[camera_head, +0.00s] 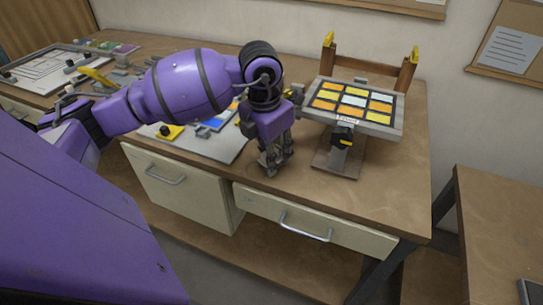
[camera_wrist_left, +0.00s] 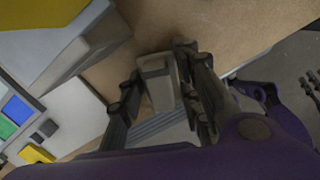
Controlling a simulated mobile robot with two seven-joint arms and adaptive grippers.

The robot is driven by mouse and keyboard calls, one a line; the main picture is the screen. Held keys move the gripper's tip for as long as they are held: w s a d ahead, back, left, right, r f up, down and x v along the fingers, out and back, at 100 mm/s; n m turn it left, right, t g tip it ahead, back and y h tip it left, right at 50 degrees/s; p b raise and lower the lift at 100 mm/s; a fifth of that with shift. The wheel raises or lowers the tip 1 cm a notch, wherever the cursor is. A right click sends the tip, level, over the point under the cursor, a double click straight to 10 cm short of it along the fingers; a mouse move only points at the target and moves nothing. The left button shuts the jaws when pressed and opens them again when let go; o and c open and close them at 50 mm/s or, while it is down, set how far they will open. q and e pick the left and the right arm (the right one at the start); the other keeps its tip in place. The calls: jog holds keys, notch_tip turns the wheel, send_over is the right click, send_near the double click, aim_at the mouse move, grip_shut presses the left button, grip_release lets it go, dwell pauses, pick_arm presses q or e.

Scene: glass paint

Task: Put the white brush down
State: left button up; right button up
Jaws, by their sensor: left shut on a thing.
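My left gripper (camera_head: 272,160) hangs over the front edge of the workbench, between the colour board and the tilted panel stand. In the left wrist view, the gripper (camera_wrist_left: 160,85) is shut on a pale, block-shaped piece, the white brush (camera_wrist_left: 158,80). Only this pale end shows clearly between the dark fingers. Its bristles cannot be made out. In the head view the brush is too small and hidden to tell. My right gripper is not in view.
A stand holds a tilted panel (camera_head: 398,127) of yellow, orange and white squares, right of the gripper. A light board (camera_head: 215,150) with coloured patches lies left, partly behind my arm. The workbench (camera_head: 385,190) is bare at front right. Drawers (camera_head: 325,222) sit below.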

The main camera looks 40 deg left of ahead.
pick_arm(q)
jog(key=shift+f, duration=0.45)
jog(key=shift+f, duration=0.15)
jog(key=o, duration=1)
